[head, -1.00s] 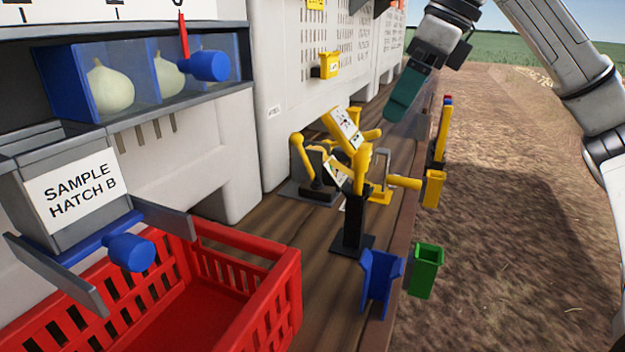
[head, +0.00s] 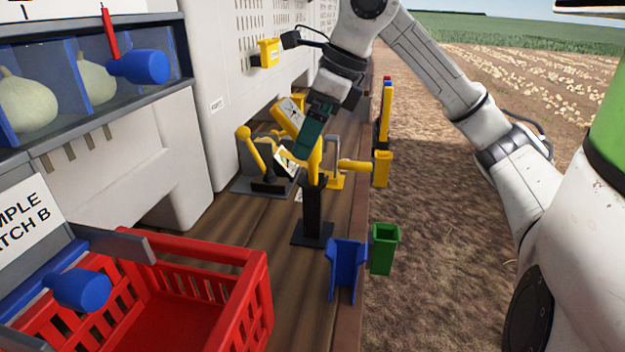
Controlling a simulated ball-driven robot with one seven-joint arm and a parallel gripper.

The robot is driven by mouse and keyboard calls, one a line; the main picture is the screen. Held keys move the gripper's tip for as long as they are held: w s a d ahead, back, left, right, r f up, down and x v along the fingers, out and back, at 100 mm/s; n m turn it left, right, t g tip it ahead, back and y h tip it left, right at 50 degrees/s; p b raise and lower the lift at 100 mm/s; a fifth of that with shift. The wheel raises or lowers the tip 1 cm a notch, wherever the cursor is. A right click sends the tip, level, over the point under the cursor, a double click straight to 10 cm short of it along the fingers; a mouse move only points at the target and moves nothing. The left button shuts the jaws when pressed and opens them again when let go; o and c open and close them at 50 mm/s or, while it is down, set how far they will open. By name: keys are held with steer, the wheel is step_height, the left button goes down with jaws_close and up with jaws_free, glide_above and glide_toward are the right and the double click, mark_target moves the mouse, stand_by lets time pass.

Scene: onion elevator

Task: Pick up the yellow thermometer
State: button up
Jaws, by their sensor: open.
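A yellow handheld device with a white label panel stands on a black post (head: 313,205) with a flat foot on the wooden deck, and it looks like the yellow thermometer (head: 315,163). My gripper (head: 304,150), with dark green fingers, points down at the upper part of this device in the head view. The fingers overlap it and hide part of it, and I cannot tell whether they touch it. The gripper is open, seen from the side.
Yellow levers (head: 250,147) on a grey base stand behind. A yellow cup (head: 382,168), a blue holder (head: 346,262) and a green bin (head: 384,248) line the deck's right edge. A red crate (head: 258,290) is front left, below the hatch. Bare deck lies between crate and post.

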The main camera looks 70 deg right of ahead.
steer(key=shift+x, duration=1)
steer(key=c, duration=1.4)
steer(key=shift+r, duration=0.1)
step_height(320, 180, up, 18)
steer(key=shift+f, duration=0.1)
